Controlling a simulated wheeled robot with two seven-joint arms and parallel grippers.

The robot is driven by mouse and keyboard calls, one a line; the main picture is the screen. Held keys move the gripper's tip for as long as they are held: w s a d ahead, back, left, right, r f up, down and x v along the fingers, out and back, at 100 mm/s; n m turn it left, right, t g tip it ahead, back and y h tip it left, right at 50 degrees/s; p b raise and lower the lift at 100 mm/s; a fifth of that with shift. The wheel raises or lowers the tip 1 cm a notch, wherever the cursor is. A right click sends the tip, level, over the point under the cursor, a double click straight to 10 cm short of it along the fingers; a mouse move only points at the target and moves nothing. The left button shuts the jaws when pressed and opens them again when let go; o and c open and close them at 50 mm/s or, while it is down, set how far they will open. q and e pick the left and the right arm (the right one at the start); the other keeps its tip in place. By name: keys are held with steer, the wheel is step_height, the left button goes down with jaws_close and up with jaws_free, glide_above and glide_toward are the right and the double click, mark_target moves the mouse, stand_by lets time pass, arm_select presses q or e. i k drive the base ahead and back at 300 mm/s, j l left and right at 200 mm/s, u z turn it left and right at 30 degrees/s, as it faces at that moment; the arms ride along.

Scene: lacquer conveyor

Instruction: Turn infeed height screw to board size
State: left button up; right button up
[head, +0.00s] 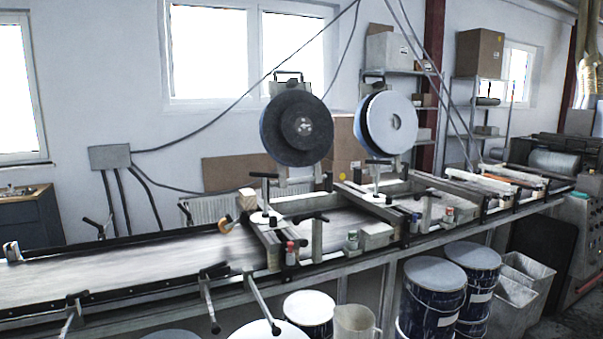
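The conveyor belt (130,264) runs from the lower left to the back right on a metal frame. A T-handled screw (265,190) stands upright on the nearer cross bridge (268,236), with a pale round collar at its foot. A second T-handled screw (377,178) stands on the bridge farther along. No label shows which one is the infeed height screw. A small pale wooden block (246,197) sits by the nearer bridge, with a tan round knob (225,228) beside it. No board is clearly visible on the belt. Neither of my grippers is in view.
Two large wheels, one dark (296,128) and one pale-faced (390,124), rise above the bridges. Black clamp levers (206,300) stick out from the front rail. Blue drums (432,292), a translucent jug (355,322) and grey bins (517,290) stand below.

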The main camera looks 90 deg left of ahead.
mark_target(264, 176)
steer(key=u, duration=3)
